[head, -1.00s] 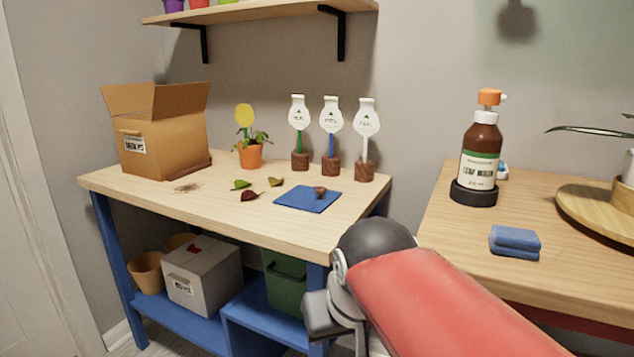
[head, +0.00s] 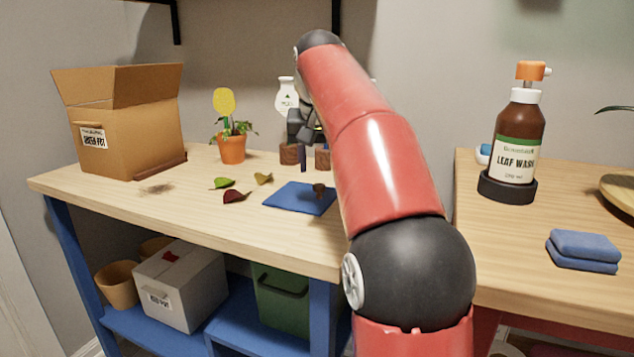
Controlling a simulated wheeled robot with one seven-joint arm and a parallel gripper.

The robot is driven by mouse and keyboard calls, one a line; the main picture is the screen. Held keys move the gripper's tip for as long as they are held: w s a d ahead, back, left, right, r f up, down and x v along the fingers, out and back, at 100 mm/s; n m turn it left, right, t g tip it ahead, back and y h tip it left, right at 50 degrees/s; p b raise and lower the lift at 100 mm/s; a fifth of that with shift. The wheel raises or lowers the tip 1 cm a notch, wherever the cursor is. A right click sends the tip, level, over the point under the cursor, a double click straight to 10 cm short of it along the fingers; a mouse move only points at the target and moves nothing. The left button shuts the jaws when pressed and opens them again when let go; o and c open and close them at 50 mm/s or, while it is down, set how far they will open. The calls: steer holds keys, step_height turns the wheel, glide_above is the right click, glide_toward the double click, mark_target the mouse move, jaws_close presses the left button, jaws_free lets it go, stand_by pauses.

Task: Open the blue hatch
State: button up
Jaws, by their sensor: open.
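The blue hatch (head: 287,198) is a flat blue square in the top of the left workbench. It looks closed. A small brown knob (head: 319,190) stands on it toward its right side. My gripper (head: 304,150) hangs from my red arm above and behind the hatch, fingers pointing down, in front of the plant labels. It is open and empty, apart from the knob. My forearm covers the area just right of the hatch.
Leaves (head: 236,196) lie left of the hatch. A potted plant (head: 232,148) and an open cardboard box (head: 122,125) stand further left. A white bottle-shaped label (head: 287,95) rises behind my gripper.

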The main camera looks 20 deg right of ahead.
mark_target(319, 185)
steer(key=b+x, duration=0.1)
steer(key=x, duration=0.4)
steer(key=shift+f, duration=0.15)
jaws_close()
